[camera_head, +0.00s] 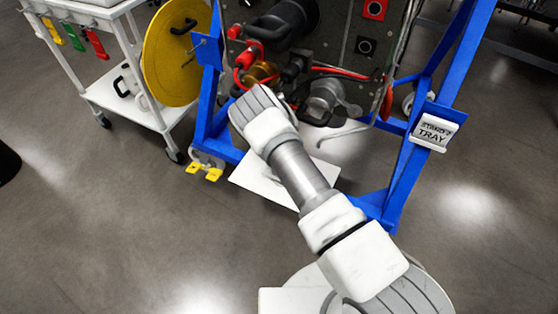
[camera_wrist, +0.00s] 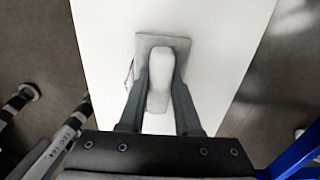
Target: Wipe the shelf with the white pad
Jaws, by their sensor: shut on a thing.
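The white shelf (camera_wrist: 215,40) fills the middle of the wrist view as a long bare board. In the head view the shelf (camera_head: 262,183) shows low inside the blue stand, partly hidden by my arm. The white pad (camera_wrist: 145,41) has a pale block handle on its back. My gripper (camera_wrist: 160,78) is shut on this handle, one dark finger on each side. The pad lies over the shelf near its middle; I cannot tell if it touches. In the head view my arm hides the gripper and pad.
The blue stand (camera_head: 393,178) frames the shelf, with a turbine unit, hoses and red cables above it. A sign (camera_head: 433,132) reads "STAND 2 TRAY". A white cart (camera_head: 128,95) and a yellow disc (camera_head: 170,55) stand at left. The front floor is clear.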

